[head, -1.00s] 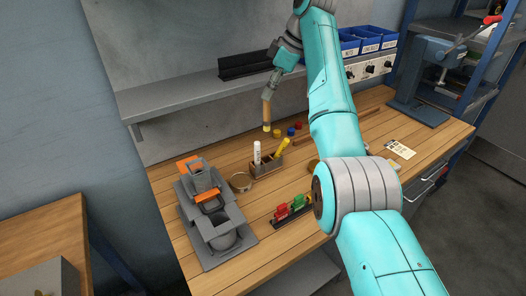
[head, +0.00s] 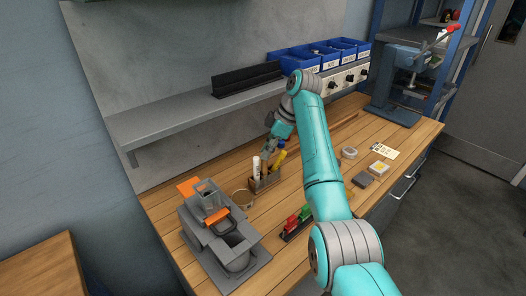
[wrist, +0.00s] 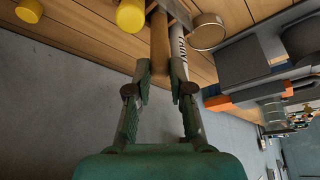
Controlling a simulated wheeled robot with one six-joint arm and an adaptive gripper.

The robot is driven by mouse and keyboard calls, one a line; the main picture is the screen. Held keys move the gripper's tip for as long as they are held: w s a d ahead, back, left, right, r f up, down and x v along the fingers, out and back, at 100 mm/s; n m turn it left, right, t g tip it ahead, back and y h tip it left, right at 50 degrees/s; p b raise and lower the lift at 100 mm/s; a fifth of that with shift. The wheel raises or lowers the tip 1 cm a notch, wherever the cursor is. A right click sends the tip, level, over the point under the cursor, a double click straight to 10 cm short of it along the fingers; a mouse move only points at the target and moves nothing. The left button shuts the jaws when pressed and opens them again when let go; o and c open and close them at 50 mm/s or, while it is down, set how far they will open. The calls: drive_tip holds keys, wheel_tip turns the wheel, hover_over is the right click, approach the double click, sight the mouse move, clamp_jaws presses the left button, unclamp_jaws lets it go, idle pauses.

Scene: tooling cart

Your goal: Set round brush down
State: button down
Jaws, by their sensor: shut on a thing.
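The round brush (wrist: 160,42), with a plain tan wooden handle, runs up from between my fingers in the wrist view. My gripper (wrist: 161,76) is shut on it. In the head view my gripper (head: 268,150) is just behind and above the small wooden holder (head: 267,183), and the brush is mostly hidden there. The white marker (head: 256,167) and the yellow marker (head: 279,158) stand in the holder. In the wrist view the brush's far end reaches the holder beside the white marker (wrist: 181,50); whether it is inside a slot I cannot tell.
A round tan ring-shaped thing (head: 243,198) lies left of the holder. A grey machine with orange parts (head: 222,232) stands at front left. A rack with red and green pieces (head: 297,222) is in front. A grey shelf (head: 190,117) runs behind.

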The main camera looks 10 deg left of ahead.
drive_tip(key=shift+d+f, duration=0.1)
drive_tip(key=shift+f, duration=0.1)
drive_tip(key=c, duration=1)
unclamp_jaws()
drive_tip(key=shift+f, duration=0.1)
drive_tip(key=shift+c, duration=0.2)
